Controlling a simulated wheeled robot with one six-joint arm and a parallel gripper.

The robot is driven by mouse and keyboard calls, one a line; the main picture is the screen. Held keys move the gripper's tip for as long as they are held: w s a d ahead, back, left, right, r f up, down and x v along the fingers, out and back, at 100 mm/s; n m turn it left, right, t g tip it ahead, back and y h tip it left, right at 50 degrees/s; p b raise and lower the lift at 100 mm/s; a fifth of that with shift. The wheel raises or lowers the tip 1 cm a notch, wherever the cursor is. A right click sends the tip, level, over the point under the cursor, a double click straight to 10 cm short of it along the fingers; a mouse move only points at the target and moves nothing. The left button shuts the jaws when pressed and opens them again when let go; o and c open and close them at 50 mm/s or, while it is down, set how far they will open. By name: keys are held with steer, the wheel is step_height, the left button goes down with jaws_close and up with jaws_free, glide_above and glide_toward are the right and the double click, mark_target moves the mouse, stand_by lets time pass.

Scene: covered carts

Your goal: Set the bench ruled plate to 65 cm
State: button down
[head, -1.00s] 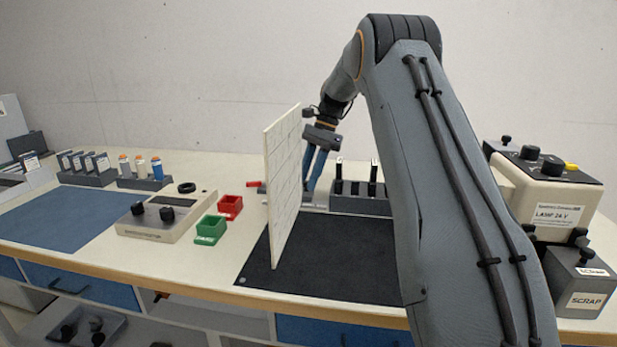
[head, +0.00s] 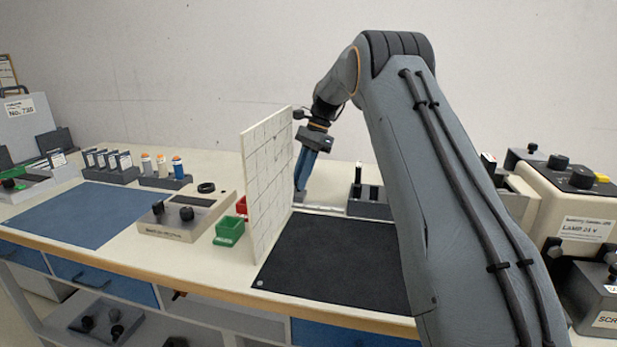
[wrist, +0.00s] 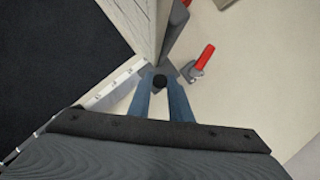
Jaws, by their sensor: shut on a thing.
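The ruled plate (head: 268,185) is a tall white upright board with grid lines, standing at the left edge of the black mat. In the wrist view its edge (wrist: 143,22) rises at the top, beside a white scale rail (wrist: 118,82) whose figures are too small to read. My gripper (head: 300,188) is behind the plate, on its right side. In the wrist view my gripper (wrist: 160,84) is shut on a small black knob (wrist: 160,81) at the plate's foot. A red-handled lever (wrist: 205,57) sits just right of the knob, apart from the fingers.
The black mat (head: 340,262) is clear. Left of the plate are a green bin (head: 229,232), a partly hidden red bin (head: 241,205) and a device with black knobs (head: 185,217). A grey holder (head: 369,204) stands right of my gripper. A lamp unit (head: 575,205) is far right.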

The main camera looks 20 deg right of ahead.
steer(key=shift+w+a+r, duration=0.1)
steer(key=shift+a, duration=0.15)
steer(key=c, duration=1.6)
jaws_free()
steer(key=shift+a, duration=0.15)
steer(key=shift+d, duration=0.2)
steer(key=shift+d+r, duration=0.15)
steer(key=shift+r, duration=0.05)
steer(key=b+v, duration=0.1)
steer(key=v, duration=0.6)
steer(key=shift+r, duration=0.15)
